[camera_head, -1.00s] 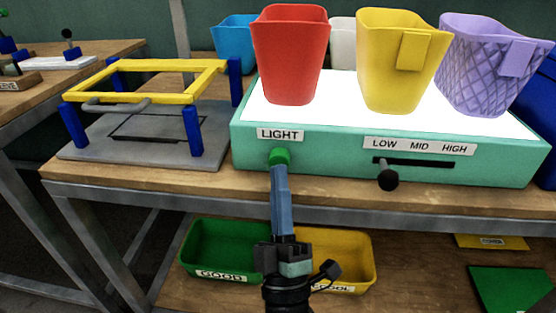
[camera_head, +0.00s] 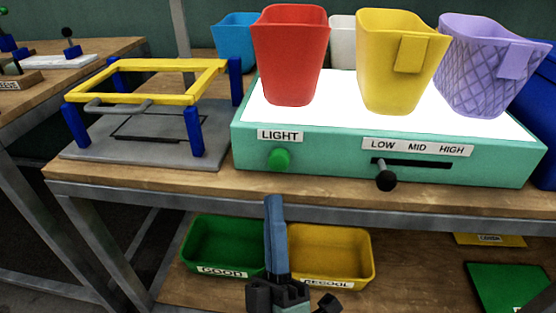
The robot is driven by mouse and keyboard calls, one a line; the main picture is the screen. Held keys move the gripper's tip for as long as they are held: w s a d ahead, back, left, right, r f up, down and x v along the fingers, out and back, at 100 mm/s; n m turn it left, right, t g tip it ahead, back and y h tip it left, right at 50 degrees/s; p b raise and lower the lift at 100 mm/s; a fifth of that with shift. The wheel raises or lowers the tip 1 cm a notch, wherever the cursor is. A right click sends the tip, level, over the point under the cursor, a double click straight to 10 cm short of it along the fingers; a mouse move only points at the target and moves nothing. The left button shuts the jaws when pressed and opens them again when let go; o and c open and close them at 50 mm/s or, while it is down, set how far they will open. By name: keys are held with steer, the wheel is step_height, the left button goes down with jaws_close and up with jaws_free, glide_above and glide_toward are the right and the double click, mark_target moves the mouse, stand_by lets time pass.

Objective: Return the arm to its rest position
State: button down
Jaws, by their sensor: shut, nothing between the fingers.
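My gripper (camera_head: 273,203) is in the lower middle of the head view, its blue fingers shut together and pointing up, with nothing held. It is below and apart from the green LIGHT button (camera_head: 279,160) on the front of the teal light box (camera_head: 330,160). It shows in front of the green GOOD bin (camera_head: 215,240) and the yellow bin (camera_head: 335,245) beside it, covering part of where they meet. The rest of my arm is cut off at the bottom edge.
Red (camera_head: 290,60), yellow (camera_head: 390,75) and purple (camera_head: 475,75) bins stand on the lit white top. A black-knobbed slider (camera_head: 386,181) juts from the box front. A yellow frame press (camera_head: 150,100) stands left.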

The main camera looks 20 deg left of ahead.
steer(key=shift+r, duration=0.1)
steer(key=w+d+r+m+t+h, duration=0.1)
steer(key=d+r+m+h, duration=0.35)
steer(key=r, duration=0.45)
steer(key=d+r+m+t+h, duration=0.2)
steer(key=d+r+m+h, duration=0.15)
steer(key=r+m, duration=0.4)
steer(key=w+d+r+m+t+h, duration=0.1)
steer(key=d+r+m+h, duration=0.25)
steer(key=r, duration=0.75)
steer(key=s+d+r+m+h+p, duration=0.1)
steer(key=s+r+m, duration=0.1)
steer(key=s+r, duration=0.45)
step_height(320, 180, up, 36)
steer(key=w+p, duration=0.2)
steer(key=p, duration=3.4)
steer(key=shift+d+f, duration=0.1)
